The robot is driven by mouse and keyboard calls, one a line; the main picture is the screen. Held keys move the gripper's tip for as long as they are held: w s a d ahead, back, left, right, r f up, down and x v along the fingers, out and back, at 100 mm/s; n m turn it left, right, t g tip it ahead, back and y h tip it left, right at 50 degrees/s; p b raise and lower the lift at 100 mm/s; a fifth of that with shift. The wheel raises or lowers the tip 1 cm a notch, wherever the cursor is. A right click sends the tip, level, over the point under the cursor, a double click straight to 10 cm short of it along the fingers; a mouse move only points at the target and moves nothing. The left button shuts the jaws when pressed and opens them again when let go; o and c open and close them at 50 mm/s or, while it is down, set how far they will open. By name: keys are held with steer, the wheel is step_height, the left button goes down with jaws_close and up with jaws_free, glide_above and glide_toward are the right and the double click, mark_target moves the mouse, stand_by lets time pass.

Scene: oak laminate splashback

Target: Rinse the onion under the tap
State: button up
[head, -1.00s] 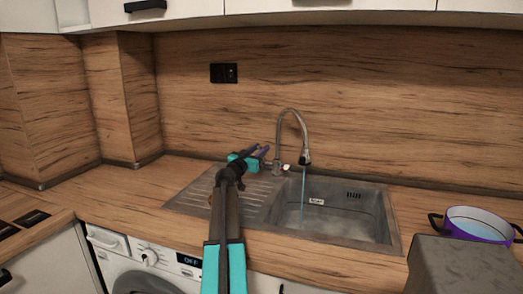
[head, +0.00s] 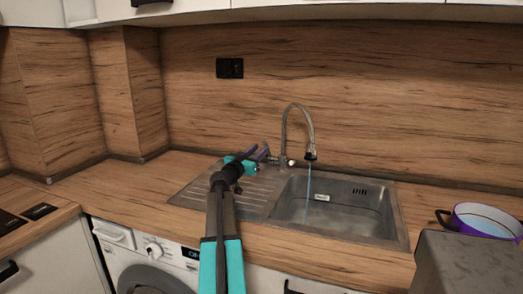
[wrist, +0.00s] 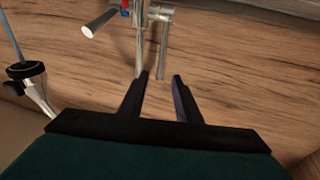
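My gripper (head: 262,152) is at the back of the sink, just left of the tap's base. No onion is visible in either view.
A ribbed drainboard (head: 205,190) lies left of the basin, under my arm. A purple pot (head: 486,221) with a pale blue inside stands on the right counter. The wooden splashback (head: 400,90) closes off the back. The counter left of the sink is clear.

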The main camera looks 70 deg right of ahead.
steer(key=shift+v, duration=0.8)
